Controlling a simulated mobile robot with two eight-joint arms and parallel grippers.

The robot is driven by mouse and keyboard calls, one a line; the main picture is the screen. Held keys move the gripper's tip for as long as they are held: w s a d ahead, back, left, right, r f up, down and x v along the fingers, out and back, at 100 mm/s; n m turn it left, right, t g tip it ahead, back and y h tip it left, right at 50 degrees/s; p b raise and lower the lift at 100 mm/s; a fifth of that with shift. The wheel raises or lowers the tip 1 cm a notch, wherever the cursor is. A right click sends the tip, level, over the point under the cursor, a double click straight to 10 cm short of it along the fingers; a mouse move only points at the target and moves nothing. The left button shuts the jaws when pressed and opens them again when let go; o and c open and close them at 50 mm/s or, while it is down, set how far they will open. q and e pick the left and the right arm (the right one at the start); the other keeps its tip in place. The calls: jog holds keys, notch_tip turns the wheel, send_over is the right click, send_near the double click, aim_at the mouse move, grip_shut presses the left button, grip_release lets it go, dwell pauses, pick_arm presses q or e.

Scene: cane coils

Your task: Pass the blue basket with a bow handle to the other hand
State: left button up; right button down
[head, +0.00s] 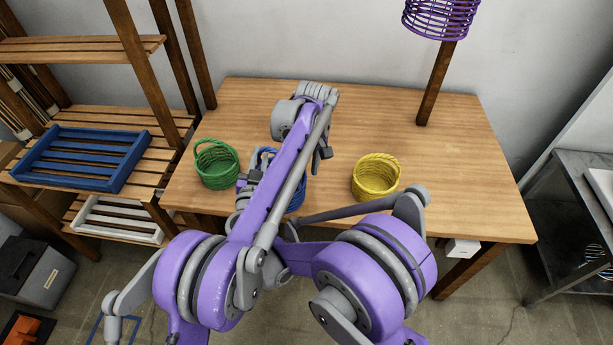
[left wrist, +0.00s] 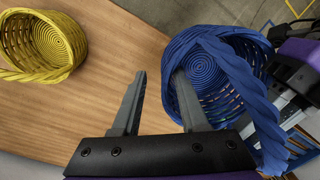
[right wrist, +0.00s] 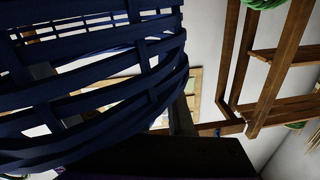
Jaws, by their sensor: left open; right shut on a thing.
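The blue basket with a bow handle (left wrist: 238,85) is tilted in the left wrist view, its round woven inside facing the camera. In the head view the blue basket (head: 299,193) is mostly hidden behind my left arm. Its dark blue weave (right wrist: 130,75) fills the upper left of the right wrist view. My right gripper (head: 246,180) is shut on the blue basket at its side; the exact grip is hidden. My left gripper (left wrist: 160,76) is open; one finger overlaps the basket's rim and opening, the other is clear. I cannot tell whether it touches.
A green basket (head: 217,165) stands left on the wooden table (head: 440,130), a yellow basket (head: 375,177) right of the middle. A shelf at left holds a blue slatted tray (head: 85,160). A purple wire basket (head: 440,17) tops a post.

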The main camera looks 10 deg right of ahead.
pick_arm(q)
jog(key=shift+a+f, duration=0.1)
jog(key=shift+f, duration=1.65)
jog(key=c, duration=0.6)
jog(key=shift+s, duration=0.1)
grip_shut()
pick_arm(e)
jog(key=shift+a, duration=0.1)
jog(key=c, duration=0.7)
grip_release()
jog(key=shift+c, duration=0.2)
